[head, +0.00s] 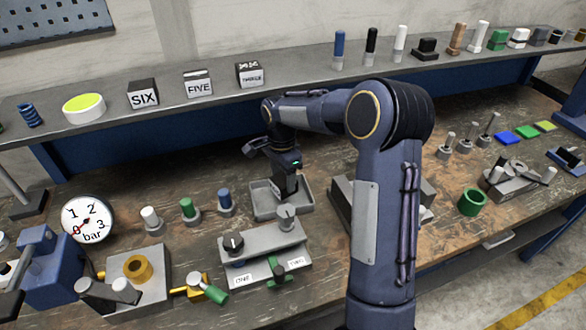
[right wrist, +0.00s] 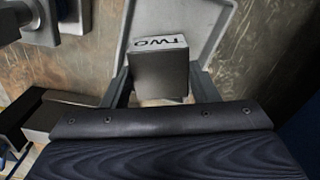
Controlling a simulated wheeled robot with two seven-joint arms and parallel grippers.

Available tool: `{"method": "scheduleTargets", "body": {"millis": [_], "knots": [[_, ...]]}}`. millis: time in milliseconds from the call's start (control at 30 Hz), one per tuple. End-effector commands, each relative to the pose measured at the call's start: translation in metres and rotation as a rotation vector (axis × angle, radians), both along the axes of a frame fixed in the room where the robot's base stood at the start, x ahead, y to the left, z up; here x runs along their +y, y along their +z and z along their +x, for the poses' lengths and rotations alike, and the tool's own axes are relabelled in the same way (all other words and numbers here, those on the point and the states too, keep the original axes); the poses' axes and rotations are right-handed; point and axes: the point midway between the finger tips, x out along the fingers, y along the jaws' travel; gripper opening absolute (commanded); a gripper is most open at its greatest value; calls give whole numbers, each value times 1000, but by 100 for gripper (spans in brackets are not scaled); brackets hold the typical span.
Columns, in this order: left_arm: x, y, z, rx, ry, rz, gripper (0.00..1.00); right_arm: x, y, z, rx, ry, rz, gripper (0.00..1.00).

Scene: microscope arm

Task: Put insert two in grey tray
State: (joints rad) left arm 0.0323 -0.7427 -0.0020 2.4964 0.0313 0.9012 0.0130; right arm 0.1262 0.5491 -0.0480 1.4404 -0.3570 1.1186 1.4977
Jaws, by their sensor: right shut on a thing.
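Insert two (right wrist: 160,76) is a dark block with a white face marked TWO, seen in the right wrist view. My right gripper (right wrist: 161,88) is shut on it, one finger on each side. In the head view, the right gripper (head: 286,172) points down over the grey tray (head: 305,206), and the block (head: 284,187) shows partly below it, within the tray's outline. The grey tray (right wrist: 212,32) also lies around and behind the block in the right wrist view. I cannot tell whether the block touches the tray floor. My left gripper is not in view.
A grey fixture with knobs (head: 262,254) stands just in front of the tray. Blue (head: 225,201) and green (head: 188,209) pegs stand to its left. Blocks marked SIX (head: 143,94) and FIVE (head: 198,85) sit on the raised shelf behind.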

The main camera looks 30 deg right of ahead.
Motion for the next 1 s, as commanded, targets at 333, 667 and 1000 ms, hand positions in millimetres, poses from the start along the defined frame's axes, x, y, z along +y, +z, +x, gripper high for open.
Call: {"method": "scheduleTargets", "body": {"millis": [333, 667, 1000], "knots": [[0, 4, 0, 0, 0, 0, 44, 4, -17, 10, -2, -1, 0, 0], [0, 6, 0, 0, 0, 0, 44, 3, -40, 11, -6, 0, -1, 0], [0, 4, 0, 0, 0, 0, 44, 4, -45, 9, 0, 0, 0, 65]]}}
